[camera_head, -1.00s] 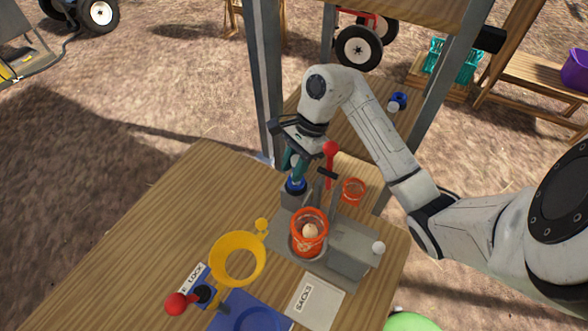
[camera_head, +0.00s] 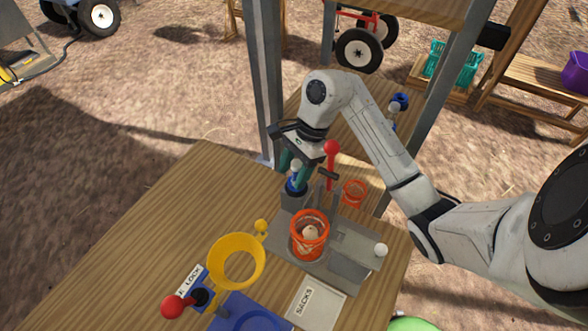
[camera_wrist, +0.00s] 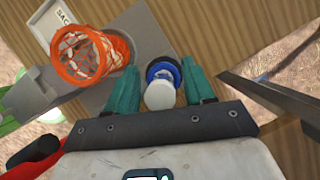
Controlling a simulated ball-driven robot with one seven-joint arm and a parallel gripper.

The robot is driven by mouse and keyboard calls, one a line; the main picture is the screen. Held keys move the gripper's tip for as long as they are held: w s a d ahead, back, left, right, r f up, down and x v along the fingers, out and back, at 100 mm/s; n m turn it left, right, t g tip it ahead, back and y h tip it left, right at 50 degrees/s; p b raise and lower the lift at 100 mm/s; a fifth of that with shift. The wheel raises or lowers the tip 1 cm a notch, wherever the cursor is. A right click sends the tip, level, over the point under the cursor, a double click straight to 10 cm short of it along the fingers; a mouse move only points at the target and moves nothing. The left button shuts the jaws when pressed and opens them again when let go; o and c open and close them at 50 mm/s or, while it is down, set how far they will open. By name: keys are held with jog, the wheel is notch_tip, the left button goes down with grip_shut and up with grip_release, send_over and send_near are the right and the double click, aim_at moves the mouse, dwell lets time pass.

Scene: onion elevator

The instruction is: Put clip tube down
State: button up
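The clip tube, blue with a white knob on top (camera_head: 296,186), stands upright in a grey holder (camera_head: 292,200) at the back left of the grey fixture on the wooden table. It also shows in the wrist view as a white round top with a blue ring (camera_wrist: 160,94). My gripper (camera_head: 294,168) is around it from above. Its teal fingers (camera_wrist: 161,90) stand on both sides of the tube, with narrow gaps visible in the wrist view, so it looks open. The tube's lower end is hidden in the holder.
An orange mesh basket with an onion (camera_head: 310,236) sits on the fixture, near a red-knobbed lever (camera_head: 331,150). A yellow ring (camera_head: 238,262), a red-knobbed lock lever (camera_head: 172,307) and a sacks pad (camera_head: 315,303) lie in front. Metal posts (camera_head: 262,80) rise behind. The table's left is bare.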

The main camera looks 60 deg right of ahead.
jog(key=shift+r, duration=0.15)
jog(key=shift+r+p, duration=0.2)
jog(key=shift+p, duration=0.35)
jog(key=p+v, duration=0.2)
jog(key=v, duration=0.5)
jog(key=shift+d+r, duration=0.15)
jog(key=shift+w, duration=0.1)
